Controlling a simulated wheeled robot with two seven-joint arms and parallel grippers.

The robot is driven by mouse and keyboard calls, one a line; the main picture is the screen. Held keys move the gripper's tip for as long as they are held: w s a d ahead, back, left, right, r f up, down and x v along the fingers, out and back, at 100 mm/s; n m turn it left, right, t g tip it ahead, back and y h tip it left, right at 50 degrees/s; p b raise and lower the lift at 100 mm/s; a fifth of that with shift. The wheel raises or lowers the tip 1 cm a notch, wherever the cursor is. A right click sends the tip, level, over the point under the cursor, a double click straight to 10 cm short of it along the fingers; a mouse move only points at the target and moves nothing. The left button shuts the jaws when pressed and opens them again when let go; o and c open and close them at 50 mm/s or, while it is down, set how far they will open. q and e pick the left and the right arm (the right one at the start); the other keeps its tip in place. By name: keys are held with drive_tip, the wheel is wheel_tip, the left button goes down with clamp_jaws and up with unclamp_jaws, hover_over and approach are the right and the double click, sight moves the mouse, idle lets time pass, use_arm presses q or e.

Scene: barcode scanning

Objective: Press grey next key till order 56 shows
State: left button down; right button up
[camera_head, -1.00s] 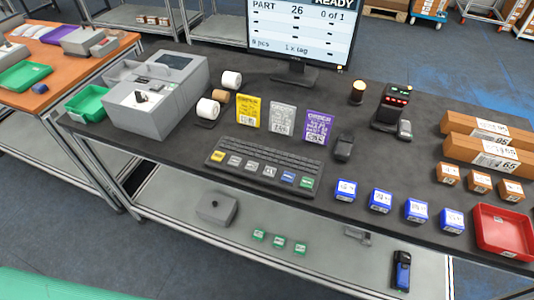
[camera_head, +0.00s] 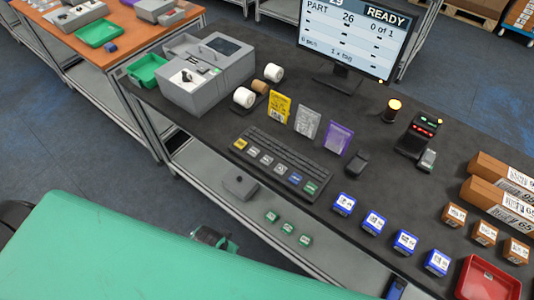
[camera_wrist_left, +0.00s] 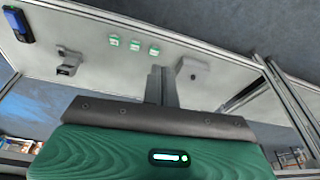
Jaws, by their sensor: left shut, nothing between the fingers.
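The keypad (camera_head: 284,159) lies on the dark bench, with a front row of a yellow key (camera_head: 240,144), several light grey keys (camera_head: 266,161), a blue key (camera_head: 295,178) and a green key (camera_head: 311,187). Key labels are too small to read. The monitor (camera_head: 352,35) shows PART 26, READY and 0 of 1; its top line is cut off, so the order number cannot be read. My left gripper (camera_head: 214,237) is low beside the bench's front edge, away from the keypad. In the left wrist view its fingers (camera_wrist_left: 162,86) are together and empty, before the lower shelf. My right gripper is not in view.
Yellow, grey and purple cards (camera_head: 307,121) stand behind the keypad. A black scanner (camera_head: 357,163) and blue boxes (camera_head: 374,222) are to its right. A grey printer (camera_head: 207,75) is to the left. The lower shelf (camera_wrist_left: 215,85) carries a grey box and small green boxes.

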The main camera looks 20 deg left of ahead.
use_arm(q)
drive_tip(key=w+d+r+m+t+h+p, duration=0.1)
drive_tip(key=w+d+r+m+p, duration=0.15)
drive_tip(key=r, duration=0.75)
drive_tip(key=w+d+r+m+t+h+p, duration=0.15)
drive_tip(key=w+r, duration=0.25)
drive_tip(key=r, duration=0.7)
drive_tip(key=w+d+r+m+h+p, duration=0.1)
drive_tip(key=w+d+r+m+h, duration=0.1)
drive_tip(key=w+d+r+m, duration=0.4)
drive_tip(key=w+a+m+t+h, duration=0.1)
drive_tip(key=w+a+m, duration=0.4)
drive_tip(key=w, duration=0.8)
drive_tip(key=shift+a+r, duration=0.2)
drive_tip(key=shift+r, duration=0.25)
drive_tip(key=shift+w+f+h, duration=0.1)
drive_tip(key=shift+h, duration=0.15)
